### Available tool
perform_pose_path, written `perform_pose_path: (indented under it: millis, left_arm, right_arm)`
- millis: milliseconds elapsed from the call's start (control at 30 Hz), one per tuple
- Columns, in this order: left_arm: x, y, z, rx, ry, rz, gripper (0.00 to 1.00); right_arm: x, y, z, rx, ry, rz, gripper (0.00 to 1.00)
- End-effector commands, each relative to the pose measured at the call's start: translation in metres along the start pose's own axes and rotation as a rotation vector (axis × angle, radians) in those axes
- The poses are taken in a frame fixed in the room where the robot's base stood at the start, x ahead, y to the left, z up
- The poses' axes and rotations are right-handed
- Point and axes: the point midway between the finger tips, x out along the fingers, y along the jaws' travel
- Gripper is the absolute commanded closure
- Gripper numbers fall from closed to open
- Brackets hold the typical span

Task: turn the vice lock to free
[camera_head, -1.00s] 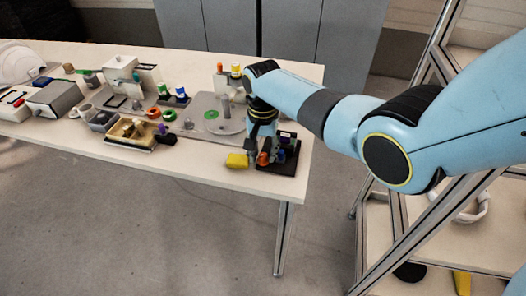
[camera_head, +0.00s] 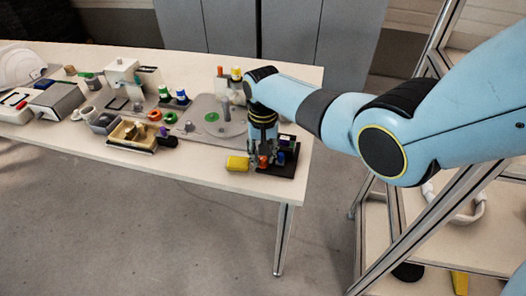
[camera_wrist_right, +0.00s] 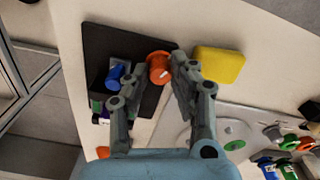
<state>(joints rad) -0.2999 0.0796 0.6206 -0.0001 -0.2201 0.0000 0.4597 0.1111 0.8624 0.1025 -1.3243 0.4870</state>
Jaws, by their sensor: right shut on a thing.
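An orange knob (camera_wrist_right: 158,68) with a pale mark, apparently the vice lock, stands at the edge of a black base plate (camera_wrist_right: 98,42). My right gripper (camera_wrist_right: 161,72) is shut on the orange knob, one finger at each side of it. In the head view the right gripper (camera_head: 263,160) points down at the plate near the table's front right corner, and it partly hides the knob (camera_head: 264,163). Which way the lock is turned is not clear. My left gripper is not in view.
A yellow block (camera_head: 237,163) lies close beside the gripper. A blue cylinder (camera_wrist_right: 115,76) stands on the black plate. A grey plate with a round disc (camera_head: 222,113) lies behind. Several parts and trays fill the table's left side; the front right edge is near.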

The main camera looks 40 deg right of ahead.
Motion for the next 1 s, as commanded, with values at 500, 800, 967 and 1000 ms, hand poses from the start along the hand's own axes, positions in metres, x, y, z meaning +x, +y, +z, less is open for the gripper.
perform_pose_path:
  millis: [500,800,967,1000]
  left_arm:
    - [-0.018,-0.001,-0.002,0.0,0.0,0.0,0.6]
    - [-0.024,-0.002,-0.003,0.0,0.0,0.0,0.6]
    - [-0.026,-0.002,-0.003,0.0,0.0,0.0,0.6]
    - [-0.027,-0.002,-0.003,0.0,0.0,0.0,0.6]
  right_arm:
    - [-0.001,-0.001,0.0,-0.488,0.001,-0.001,1.0]
    - [-0.001,-0.001,-0.001,-0.773,0.002,-0.001,1.0]
    - [-0.001,-0.001,0.0,-0.919,0.001,-0.001,1.0]
    - [-0.001,-0.001,0.0,-0.953,0.001,-0.001,1.0]
